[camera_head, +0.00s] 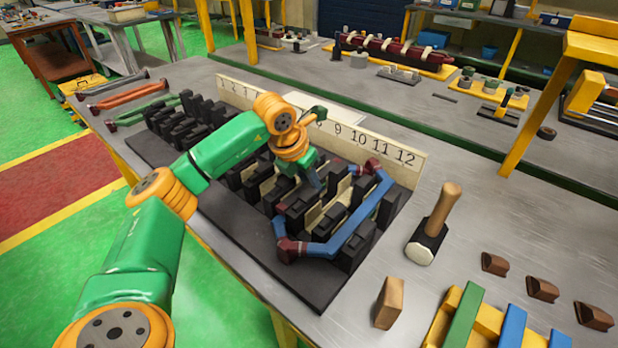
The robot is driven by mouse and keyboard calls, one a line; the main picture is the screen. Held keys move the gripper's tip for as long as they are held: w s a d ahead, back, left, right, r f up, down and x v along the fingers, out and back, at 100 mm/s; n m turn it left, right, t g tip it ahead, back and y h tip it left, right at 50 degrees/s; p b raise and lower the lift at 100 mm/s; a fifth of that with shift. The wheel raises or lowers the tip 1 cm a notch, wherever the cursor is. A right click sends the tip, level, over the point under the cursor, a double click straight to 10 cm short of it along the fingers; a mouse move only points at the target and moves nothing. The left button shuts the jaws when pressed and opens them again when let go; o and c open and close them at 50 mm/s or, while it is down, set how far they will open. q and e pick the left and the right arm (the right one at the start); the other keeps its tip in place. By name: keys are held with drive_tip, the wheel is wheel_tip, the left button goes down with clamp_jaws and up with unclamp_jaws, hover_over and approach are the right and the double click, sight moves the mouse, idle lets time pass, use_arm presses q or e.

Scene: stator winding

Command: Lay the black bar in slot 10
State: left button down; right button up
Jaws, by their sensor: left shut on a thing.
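My left gripper (314,178) points down over the middle of the black slotted stator block (200,208), in front of the number board (345,137). It is shut on a dark piece, which looks like the black bar. Little of the bar can be told apart from the black teeth around it. My wrist covers part of the board's middle numbers; 8 to 12 show to its right. A blue coil with dark red ends (345,232) lies across the slots at the right end of the block. Slot 10 itself is partly hidden among the teeth. My right gripper is not in view.
A mallet (434,226) stands right of the block. A wooden wedge (389,303) and several brown wedges (542,289) lie at the front right, near coloured bars (465,315). Orange and green coils (130,96) lie at the left.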

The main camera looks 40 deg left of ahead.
sight(309, 184)
use_arm(q)
drive_tip(key=c, duration=0.6)
unclamp_jaws()
drive_tip(key=shift+o, duration=0.2)
drive_tip(key=shift+r, duration=0.1)
drive_tip(key=shift+r+p, duration=0.75)
drive_tip(key=shift+p, duration=0.05)
wheel_tip(309, 184, up, 8)
drive_tip(key=p, duration=0.6)
drive_tip(key=shift+f, duration=0.15)
